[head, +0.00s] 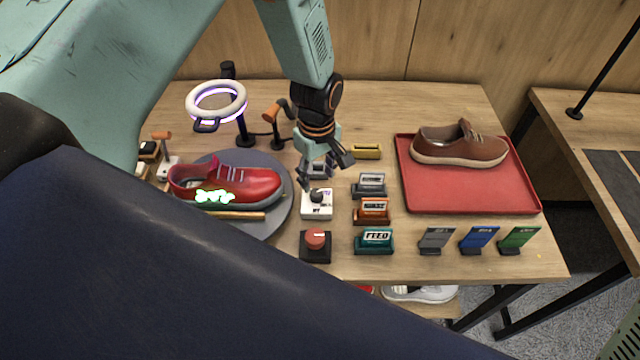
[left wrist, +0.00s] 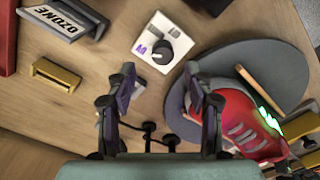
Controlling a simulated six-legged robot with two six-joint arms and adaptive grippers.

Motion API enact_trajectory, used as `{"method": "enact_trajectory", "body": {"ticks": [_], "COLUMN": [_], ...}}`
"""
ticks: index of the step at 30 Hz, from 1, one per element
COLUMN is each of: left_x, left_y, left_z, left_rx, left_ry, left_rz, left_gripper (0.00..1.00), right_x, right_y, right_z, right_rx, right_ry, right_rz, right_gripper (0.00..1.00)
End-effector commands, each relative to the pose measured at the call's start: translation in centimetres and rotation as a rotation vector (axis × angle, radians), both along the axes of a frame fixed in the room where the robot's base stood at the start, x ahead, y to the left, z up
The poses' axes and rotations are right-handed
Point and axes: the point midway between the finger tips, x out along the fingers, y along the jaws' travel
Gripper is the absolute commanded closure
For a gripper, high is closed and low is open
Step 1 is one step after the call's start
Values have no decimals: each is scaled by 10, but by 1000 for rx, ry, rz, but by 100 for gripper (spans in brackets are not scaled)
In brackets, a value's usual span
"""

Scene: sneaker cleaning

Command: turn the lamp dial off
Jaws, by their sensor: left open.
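The lamp dial is a black knob (head: 317,196) on a white box (head: 318,212) near the table's middle. In the left wrist view the knob (left wrist: 162,53) and its white box (left wrist: 148,42) lie just ahead of my fingertips. The ring lamp (head: 236,91) glows purple at the back left. My left gripper (head: 325,173) is open above and just behind the dial box, its fingers pointing down. In the left wrist view the open fingers (left wrist: 160,72) have a gap between them, with the knob beyond it. I cannot tell any contact. My right gripper is not in view.
A red sneaker (head: 255,187) with white foam rests on a round grey turntable (head: 283,213) left of the dial. A red button (head: 315,238) stands in front. Several label blocks, including a teal one (head: 374,241), stand right. A red tray (head: 470,197) holds a brown shoe (head: 465,147).

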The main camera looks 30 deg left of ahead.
Motion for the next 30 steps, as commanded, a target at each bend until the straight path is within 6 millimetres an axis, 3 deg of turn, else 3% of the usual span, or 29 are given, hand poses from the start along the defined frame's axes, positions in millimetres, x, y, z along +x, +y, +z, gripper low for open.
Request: {"method": "enact_trajectory", "body": {"ticks": [9, 21, 30], "left_x": [0, 3, 4], "left_y": [-1, -1, -1], "left_z": [-44, -53, -53], "left_rx": [0, 0, 0], "left_ry": [1, -1, -1], "left_rz": [-1, -1, 0], "left_gripper": [48, 48, 71], "right_x": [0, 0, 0], "right_y": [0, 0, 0], "right_z": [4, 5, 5], "right_rx": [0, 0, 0], "right_ry": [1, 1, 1], "right_rz": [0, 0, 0], "right_gripper": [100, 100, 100]}}
